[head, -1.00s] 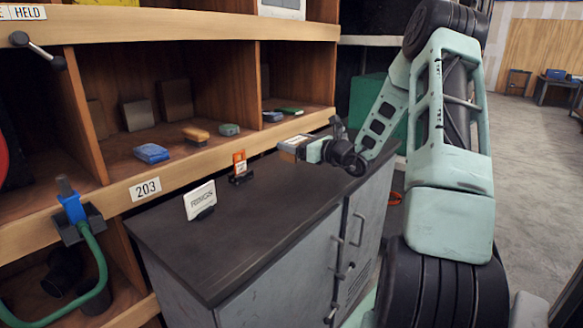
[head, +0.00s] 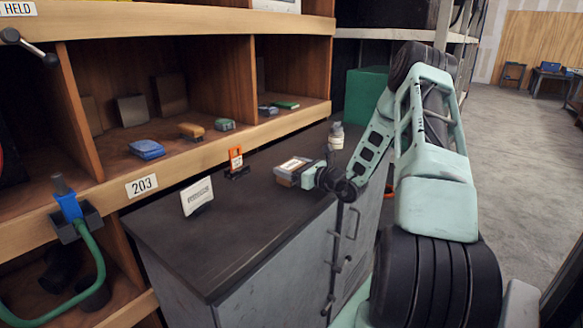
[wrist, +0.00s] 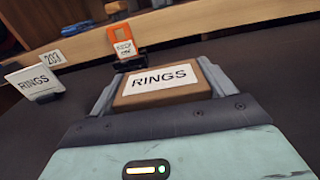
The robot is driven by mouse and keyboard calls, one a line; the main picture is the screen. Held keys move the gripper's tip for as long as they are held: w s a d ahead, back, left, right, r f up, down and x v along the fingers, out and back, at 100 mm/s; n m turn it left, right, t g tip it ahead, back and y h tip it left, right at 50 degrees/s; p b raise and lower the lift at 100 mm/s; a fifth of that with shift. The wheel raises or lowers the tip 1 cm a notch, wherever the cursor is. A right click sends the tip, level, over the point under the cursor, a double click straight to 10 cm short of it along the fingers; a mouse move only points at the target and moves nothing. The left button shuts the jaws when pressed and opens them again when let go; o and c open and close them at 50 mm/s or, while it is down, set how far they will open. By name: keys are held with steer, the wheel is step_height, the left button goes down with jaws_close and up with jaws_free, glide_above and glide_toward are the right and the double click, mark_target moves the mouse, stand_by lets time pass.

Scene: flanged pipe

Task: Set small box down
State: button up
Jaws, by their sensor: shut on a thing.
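The small box (head: 292,170) is brown with a white label; in the wrist view the box (wrist: 165,82) reads "RINGS". My gripper (head: 300,174) is shut on it, one finger on each side, and it also shows in the wrist view (wrist: 162,90). The box is at or just above the dark cabinet top (head: 240,215), toward its right part; I cannot tell whether it touches. A white "RINGS" sign (head: 198,195) stands on the same top to the left, and it also shows in the wrist view (wrist: 34,82).
An orange tag on a dark stand (head: 236,162) is behind the box. A white jar (head: 336,136) stands farther right. Wooden shelves (head: 200,110) hold several small items. A blue-handled tool with a green hose (head: 68,203) is at left. The cabinet's front left top is clear.

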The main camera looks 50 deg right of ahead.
steer(key=shift+f, duration=0.1)
steer(key=o, duration=1.1)
steer(key=shift+r, duration=0.2)
steer(key=s, duration=0.4)
steer(key=s+b, duration=0.1)
steer(key=s, duration=0.3)
steer(key=s+d+b, duration=0.1)
steer(key=s, duration=0.3)
steer(key=shift+f, duration=0.1)
